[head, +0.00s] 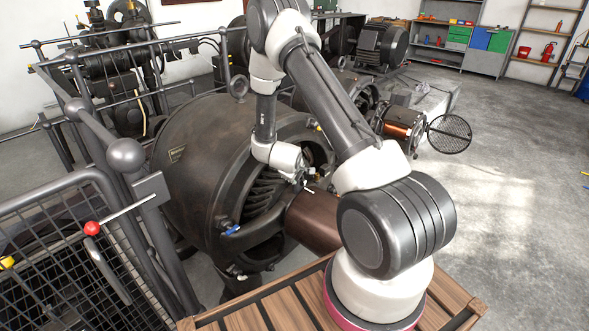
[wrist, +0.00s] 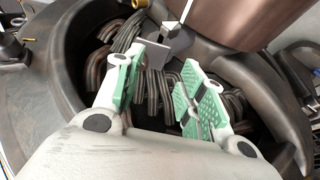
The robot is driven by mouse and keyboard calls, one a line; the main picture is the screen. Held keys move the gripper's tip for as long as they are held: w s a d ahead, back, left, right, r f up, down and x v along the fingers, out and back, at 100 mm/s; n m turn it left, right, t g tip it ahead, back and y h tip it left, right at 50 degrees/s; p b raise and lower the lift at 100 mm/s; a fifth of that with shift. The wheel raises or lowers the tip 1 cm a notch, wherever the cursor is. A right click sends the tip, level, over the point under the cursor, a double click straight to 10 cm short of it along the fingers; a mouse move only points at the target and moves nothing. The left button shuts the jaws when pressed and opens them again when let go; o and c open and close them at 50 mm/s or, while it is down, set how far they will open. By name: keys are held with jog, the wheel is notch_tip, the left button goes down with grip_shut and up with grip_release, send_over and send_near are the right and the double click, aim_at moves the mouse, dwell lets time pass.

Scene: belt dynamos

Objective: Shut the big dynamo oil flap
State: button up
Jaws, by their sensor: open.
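The big dynamo (head: 205,150) is a dark, round cast housing in the middle left of the head view. Its open end shows ribbed windings (wrist: 155,85) in the wrist view, and a copper-brown cylinder (head: 312,222) sticks out of it. A small grey plate (wrist: 168,45) with a pale rod stands just beyond my fingertips in the wrist view; I cannot tell whether it is the oil flap. My gripper (wrist: 162,82) is open, its green pads apart with nothing held between them. In the head view my gripper (head: 305,184) is at the dynamo's open end, partly hidden by my arm.
A blue-handled valve (head: 232,230) sits low on the housing rim. A railing with a red knob (head: 92,228) stands at the left. A smaller dynamo with a copper drum (head: 403,125) is behind. The floor (head: 500,190) at the right is clear.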

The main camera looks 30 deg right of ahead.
jog(key=shift+w+d+f, duration=0.2)
jog(key=shift+w+d, duration=0.5)
jog(key=shift+w, duration=0.25)
jog(key=shift+w+d+f, duration=0.2)
jog(key=shift+w+d, duration=0.5)
jog(key=shift+w, duration=0.2)
jog(key=shift+c, duration=0.2)
grip_shut()
